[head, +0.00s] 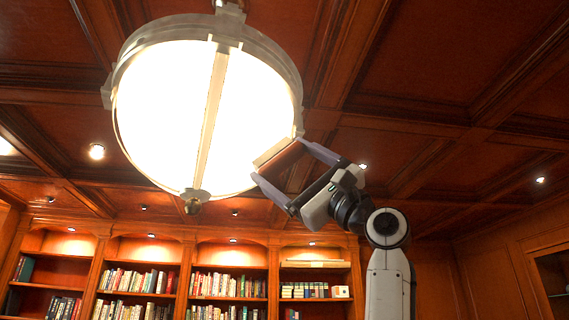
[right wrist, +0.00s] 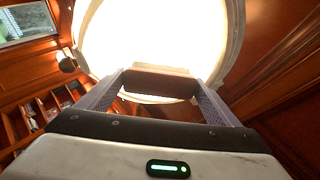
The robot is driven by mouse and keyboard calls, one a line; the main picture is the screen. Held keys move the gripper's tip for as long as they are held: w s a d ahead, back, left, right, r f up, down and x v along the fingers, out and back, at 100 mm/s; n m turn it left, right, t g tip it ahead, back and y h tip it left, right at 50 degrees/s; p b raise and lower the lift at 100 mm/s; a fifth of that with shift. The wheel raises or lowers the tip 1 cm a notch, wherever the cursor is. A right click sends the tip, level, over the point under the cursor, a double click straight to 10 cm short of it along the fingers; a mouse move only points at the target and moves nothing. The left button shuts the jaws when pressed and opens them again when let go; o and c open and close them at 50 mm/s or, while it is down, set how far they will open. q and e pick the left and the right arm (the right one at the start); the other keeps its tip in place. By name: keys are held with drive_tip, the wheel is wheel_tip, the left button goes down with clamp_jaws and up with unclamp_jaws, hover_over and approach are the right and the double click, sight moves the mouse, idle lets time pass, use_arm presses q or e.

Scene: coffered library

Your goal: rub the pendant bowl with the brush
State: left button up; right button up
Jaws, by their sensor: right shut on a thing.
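The pendant bowl (head: 165,110) is a large, round, brightly glowing white lamp in a pale metal frame, hanging from the ceiling in the head view. It fills the top of the right wrist view (right wrist: 155,35). My right gripper (head: 278,160) is at the bowl's lower right edge, its fingers shut on the two ends of the brush (head: 281,157). The brush has a brown back and a pale bristle strip facing the bowl. It also shows between the fingers in the right wrist view (right wrist: 160,82). The bristles overlap the bowl's edge; I cannot tell whether they touch. My left gripper is out of view.
A metal strap (head: 213,110) crosses the bowl to a small brass knob (head: 192,206) at its bottom. Wooden ceiling beams (head: 340,60) lie above and behind. Bookshelves (head: 190,280) line the far wall. The air right of the bowl is clear apart from my right arm.

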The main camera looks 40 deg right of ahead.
drive_tip(key=shift+w+a+f+b, duration=0.25)
drive_tip(key=shift+a+f+b, duration=0.45)
drive_tip(key=shift+a, duration=0.3)
drive_tip(key=shift+w+a+f+b, duration=0.25)
drive_tip(key=shift+a+f+b, duration=0.45)
drive_tip(key=shift+a, duration=0.25)
drive_tip(key=shift+w+a+f+b, duration=0.25)
drive_tip(key=shift+a+f+b, duration=0.4)
drive_tip(key=shift+a, duration=0.35)
drive_tip(key=shift+d, duration=0.1)
drive_tip(key=shift+s+f, duration=0.1)
drive_tip(key=b+v, duration=0.1)
drive_tip(key=v, duration=0.1)
drive_tip(key=b+v, duration=0.1)
drive_tip(key=b, duration=0.1)
drive_tip(key=b+v, duration=0.1)
drive_tip(key=v, duration=0.1)
drive_tip(key=shift+d+f+b, duration=0.3)
drive_tip(key=shift+d+b, duration=0.1)
drive_tip(key=shift+d, duration=0.1)
